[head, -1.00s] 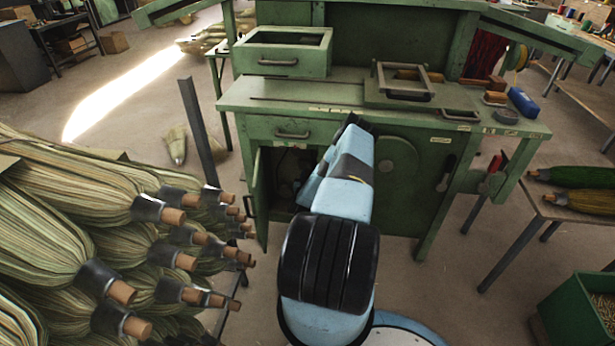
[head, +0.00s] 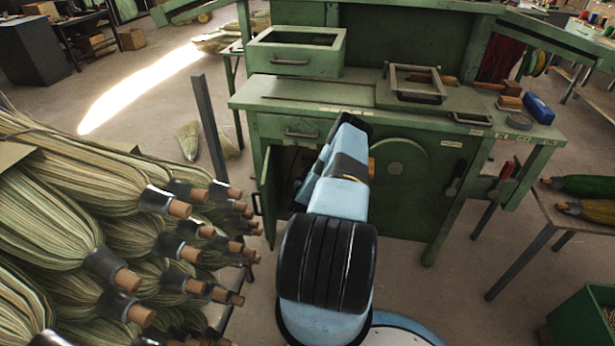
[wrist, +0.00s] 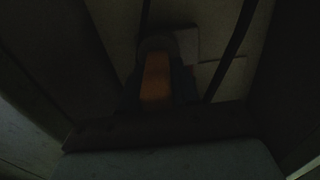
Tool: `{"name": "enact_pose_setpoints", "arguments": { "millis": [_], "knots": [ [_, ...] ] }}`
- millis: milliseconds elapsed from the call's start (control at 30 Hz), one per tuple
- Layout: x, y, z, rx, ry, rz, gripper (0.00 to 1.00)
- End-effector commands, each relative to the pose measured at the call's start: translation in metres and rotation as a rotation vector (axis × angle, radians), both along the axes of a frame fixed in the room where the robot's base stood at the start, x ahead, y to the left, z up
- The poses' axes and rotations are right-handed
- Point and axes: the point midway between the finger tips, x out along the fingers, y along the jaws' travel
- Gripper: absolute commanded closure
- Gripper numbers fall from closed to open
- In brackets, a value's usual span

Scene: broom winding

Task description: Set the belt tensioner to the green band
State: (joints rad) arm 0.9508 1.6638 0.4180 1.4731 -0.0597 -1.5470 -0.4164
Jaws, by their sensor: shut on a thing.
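In the wrist view, which is very dark, an orange block-like handle (wrist: 157,80) stands in the middle with a dark round part behind its top. My gripper (wrist: 158,98) has its dark fingers on both sides of it and is shut on it. Two dark straps (wrist: 231,50), perhaps belt runs, pass behind. A pale plate (wrist: 180,42) with a small reddish mark lies behind the handle; I cannot make out a green band. In the head view my arm hides my gripper at the green bench's open cabinet (head: 283,180).
The green bench (head: 420,205) has an open door at its left. Several brooms (head: 60,235) are stacked at the left, handles toward my arm. A side table (head: 580,220) with brooms and a green bin (head: 580,318) stand at the right. Floor shows between bench and bin.

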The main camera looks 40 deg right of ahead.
Motion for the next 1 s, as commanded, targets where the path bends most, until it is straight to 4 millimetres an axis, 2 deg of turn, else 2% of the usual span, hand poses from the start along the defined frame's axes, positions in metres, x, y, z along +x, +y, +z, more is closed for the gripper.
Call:
{"name": "enact_pose_setpoints", "arguments": {
  "millis": [100, 333, 367, 567, 867, 1000],
  "knots": [
    [-0.001, -0.007, 0.002, -0.003, -0.003, -0.013, 1.0],
    [-0.004, -0.01, 0.002, -0.002, -0.004, -0.019, 1.0],
    [-0.005, -0.01, 0.002, -0.002, -0.004, -0.019, 0.69],
    [-0.005, -0.01, 0.002, -0.002, -0.003, -0.021, 0.5],
    [-0.007, -0.009, 0.001, -0.001, -0.002, -0.02, 0.49],
    [-0.013, 0.001, 0.001, 0.0, -0.001, -0.019, 0.49]
  ]
}}
